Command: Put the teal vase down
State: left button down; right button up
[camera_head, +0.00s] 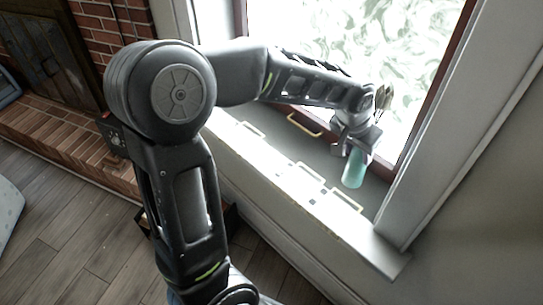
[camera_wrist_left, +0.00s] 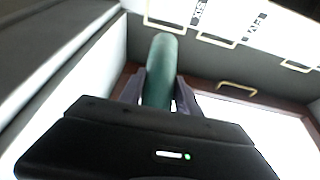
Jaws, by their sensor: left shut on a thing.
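The teal vase (camera_head: 354,170) is at the right end of the window sill (camera_head: 376,196) in the head view. My left gripper (camera_head: 355,146) is shut on its upper part, from above. The vase looks close to upright, its lower end at the sill; I cannot tell whether it touches. In the left wrist view, the vase (camera_wrist_left: 160,75) stands out between the two dark fingers of my left gripper (camera_wrist_left: 159,92), and its far end is free. My right gripper is not in view.
The window frame (camera_head: 425,105) and wall border the sill closely on the right. A brass handle (camera_head: 304,125) sits at the window's lower edge. Pale outlined patches lie along the sill's front. A brick hearth (camera_head: 70,135) is at the far left.

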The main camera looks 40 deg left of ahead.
pick_arm(q)
jog(key=s+a+r+m+h+p, duration=0.1)
jog(key=s+a+m, duration=0.1)
jog(key=a, duration=0.5)
jog(key=s+a+r+m+g+h, duration=0.1)
jog(key=s+a+r+m, duration=0.1)
jog(key=a, duration=0.6)
jog(key=shift+s+a+m+p, duration=0.35)
jog(key=shift+s+m, duration=0.15)
jog(key=shift+m, duration=0.4)
jog(key=shift+d, duration=0.1)
notch_tip(320, 180, down, 6)
jog(key=shift+f, duration=0.15)
notch_tip(320, 180, down, 4)
jog(key=shift+r+p, duration=0.15)
jog(key=shift+p, duration=0.2)
